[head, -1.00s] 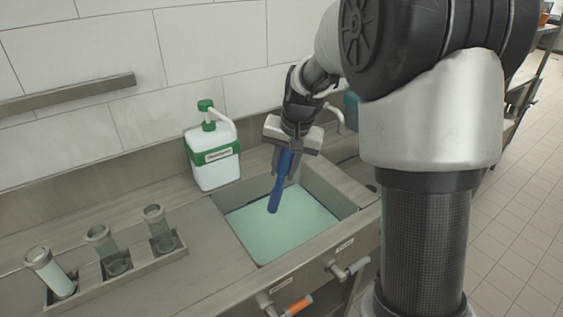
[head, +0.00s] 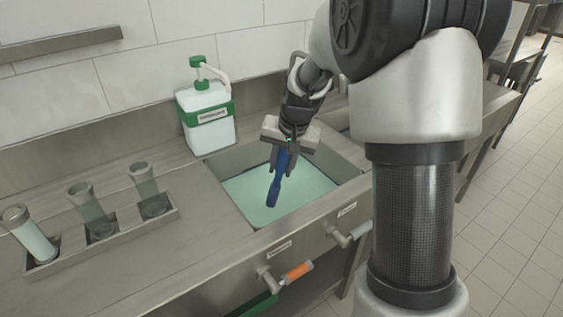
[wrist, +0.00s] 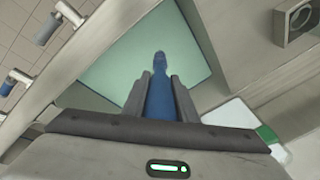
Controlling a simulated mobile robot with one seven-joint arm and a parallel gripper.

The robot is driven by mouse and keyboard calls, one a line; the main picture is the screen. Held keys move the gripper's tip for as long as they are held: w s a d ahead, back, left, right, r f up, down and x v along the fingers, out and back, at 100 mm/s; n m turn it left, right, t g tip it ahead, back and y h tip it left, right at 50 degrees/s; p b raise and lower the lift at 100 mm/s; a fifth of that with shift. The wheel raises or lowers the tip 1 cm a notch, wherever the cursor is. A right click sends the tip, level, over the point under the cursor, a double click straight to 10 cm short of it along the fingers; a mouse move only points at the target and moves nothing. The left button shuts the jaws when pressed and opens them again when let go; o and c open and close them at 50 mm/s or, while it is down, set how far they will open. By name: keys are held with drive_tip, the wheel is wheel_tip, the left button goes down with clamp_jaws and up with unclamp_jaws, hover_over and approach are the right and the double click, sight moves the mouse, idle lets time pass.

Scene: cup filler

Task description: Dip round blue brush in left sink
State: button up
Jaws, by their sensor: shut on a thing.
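My gripper (head: 284,158) is shut on the blue brush (head: 274,188) and holds it pointing down over the left sink (head: 235,205). The sink holds pale green liquid (head: 300,190). The brush's lower end overlaps the liquid in the head view; I cannot tell whether it touches the surface. In the wrist view, the brush (wrist: 160,95) lies between the two fingers (wrist: 158,100), with its far end over the green liquid (wrist: 120,60). The fingers hide part of the brush.
A white and green soap dispenser (head: 207,120) stands behind the sink on the left. A rack (head: 110,238) with several glass cylinders is left on the counter. Taps, one orange-handled (head: 297,271), stick out of the counter front.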

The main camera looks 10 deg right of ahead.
wheel_tip(320, 180, down, 6)
drive_tip(key=b, duration=0.3)
drive_tip(key=shift+b, duration=0.35)
idle(0.7)
wheel_tip(320, 180, up, 19)
drive_tip(key=p, duration=1.4)
drive_tip(key=shift+r, duration=0.1)
